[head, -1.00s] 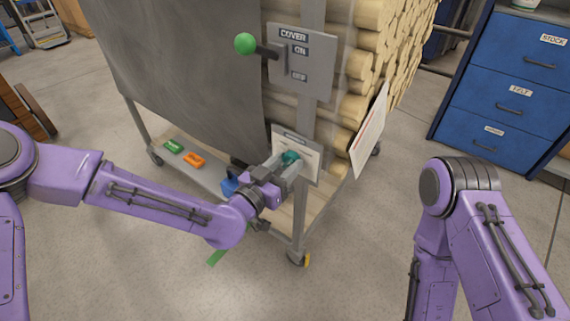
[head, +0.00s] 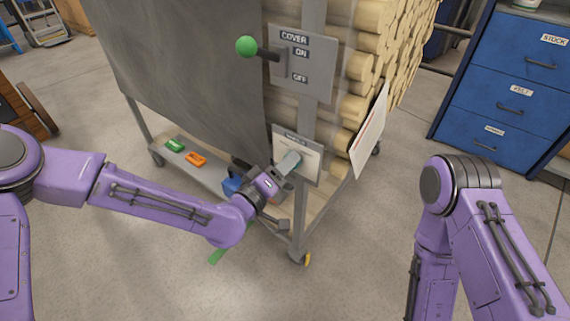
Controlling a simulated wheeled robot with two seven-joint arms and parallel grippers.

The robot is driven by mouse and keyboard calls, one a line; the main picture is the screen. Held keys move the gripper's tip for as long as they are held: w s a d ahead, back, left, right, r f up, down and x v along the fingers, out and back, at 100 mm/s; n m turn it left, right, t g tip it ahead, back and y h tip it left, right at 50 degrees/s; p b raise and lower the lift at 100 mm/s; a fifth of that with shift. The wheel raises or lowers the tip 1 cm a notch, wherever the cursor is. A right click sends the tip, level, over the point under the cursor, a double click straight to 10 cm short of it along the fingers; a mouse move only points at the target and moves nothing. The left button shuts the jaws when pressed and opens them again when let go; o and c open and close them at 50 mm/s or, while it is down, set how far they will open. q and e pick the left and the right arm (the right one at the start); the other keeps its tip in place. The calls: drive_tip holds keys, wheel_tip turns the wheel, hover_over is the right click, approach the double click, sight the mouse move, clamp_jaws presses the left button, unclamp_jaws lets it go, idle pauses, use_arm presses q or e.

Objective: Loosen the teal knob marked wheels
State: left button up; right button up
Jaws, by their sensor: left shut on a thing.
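The teal knob is on a pale plate (head: 311,166) low on the cart's grey post, with a small dark label at the plate's top that is too small to read surely. My left gripper (head: 290,160) is at this plate and shut on the knob. Its fingers hide nearly all of the knob, so I cannot tell how far it is turned. The gripper is rolled, with one side of its body facing up. My right arm shows at the right, but its gripper is out of view.
Above the plate is a grey COVER panel (head: 316,75) with ON and OFF labels and a green-balled lever (head: 246,46). The wheeled cart holds stacked logs (head: 376,45). Green (head: 175,146) and orange (head: 196,159) items lie on its lower shelf. Blue drawers (head: 507,100) stand right.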

use_arm(q)
drive_tip(key=n, duration=0.5)
idle(0.8)
drive_tip(key=o, duration=1.1)
drive_tip(key=shift+c, duration=0.2)
drive_tip(key=shift+a, duration=0.1)
drive_tip(key=p+v, duration=0.1)
drive_tip(key=v, duration=0.9)
drive_tip(key=shift+s, duration=0.25)
drive_tip(key=shift+a, duration=0.1)
